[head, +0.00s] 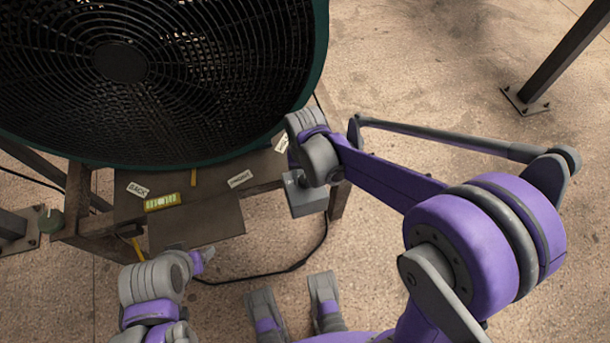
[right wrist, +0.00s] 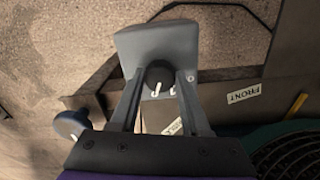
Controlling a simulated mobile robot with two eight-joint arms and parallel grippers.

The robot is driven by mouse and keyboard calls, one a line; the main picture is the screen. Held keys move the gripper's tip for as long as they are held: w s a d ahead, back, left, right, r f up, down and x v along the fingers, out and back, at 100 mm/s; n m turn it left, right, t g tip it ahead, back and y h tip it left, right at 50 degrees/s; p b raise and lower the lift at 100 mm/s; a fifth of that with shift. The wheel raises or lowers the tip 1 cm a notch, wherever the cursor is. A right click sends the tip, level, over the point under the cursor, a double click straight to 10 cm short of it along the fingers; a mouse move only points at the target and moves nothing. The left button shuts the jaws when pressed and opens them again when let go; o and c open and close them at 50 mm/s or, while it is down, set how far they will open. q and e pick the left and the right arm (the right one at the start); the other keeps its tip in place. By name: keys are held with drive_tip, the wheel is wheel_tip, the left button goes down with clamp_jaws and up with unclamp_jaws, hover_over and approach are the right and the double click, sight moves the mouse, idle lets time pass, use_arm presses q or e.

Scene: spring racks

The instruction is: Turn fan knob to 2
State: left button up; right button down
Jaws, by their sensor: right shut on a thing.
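The fan (head: 180,70) fills the upper left of the head view, with a dark green rim and a black grille. A grey control box (head: 307,201) is at its lower right; it also shows in the right wrist view (right wrist: 160,45). The round black fan knob (right wrist: 157,73) on the box carries a white mark. My right gripper (right wrist: 158,82) has one finger on each side of the knob and is shut on it; in the head view my right gripper (head: 298,178) hides the knob. My left gripper (head: 203,258) is low, apart from the fan; its jaw gap is unclear.
A wooden stand (head: 195,220) under the fan holds a yellow level (head: 162,202) and paper labels, including BACK (head: 138,190) and FRONT (right wrist: 244,93). A black cable (head: 280,272) runs over the floor. A metal post (head: 560,60) stands at upper right. Open floor lies between.

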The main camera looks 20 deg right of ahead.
idle(0.4)
drive_tip(key=shift+c, duration=1.8)
unclamp_jaws()
drive_tip(key=shift+r, duration=0.1)
use_arm(q)
wheel_tip(320, 180, up, 3)
drive_tip(key=shift+f+p, duration=0.1)
drive_tip(key=shift+p, duration=1.1)
use_arm(e)
wheel_tip(320, 180, up, 11)
drive_tip(key=shift+f, duration=0.2)
use_arm(q)
wheel_tip(320, 180, up, 13)
drive_tip(key=w+p, duration=0.2)
drive_tip(key=p, duration=0.9)
drive_tip(key=shift+t+p, duration=0.3)
use_arm(e)
drive_tip(key=s+d+r+n+t, duration=0.2)
drive_tip(key=s+d+r+t, duration=0.3)
drive_tip(key=s+r, duration=0.6)
drive_tip(key=shift+s+d+r, duration=0.25)
drive_tip(key=shift+s+d, duration=0.65)
drive_tip(key=shift+s, duration=0.3)
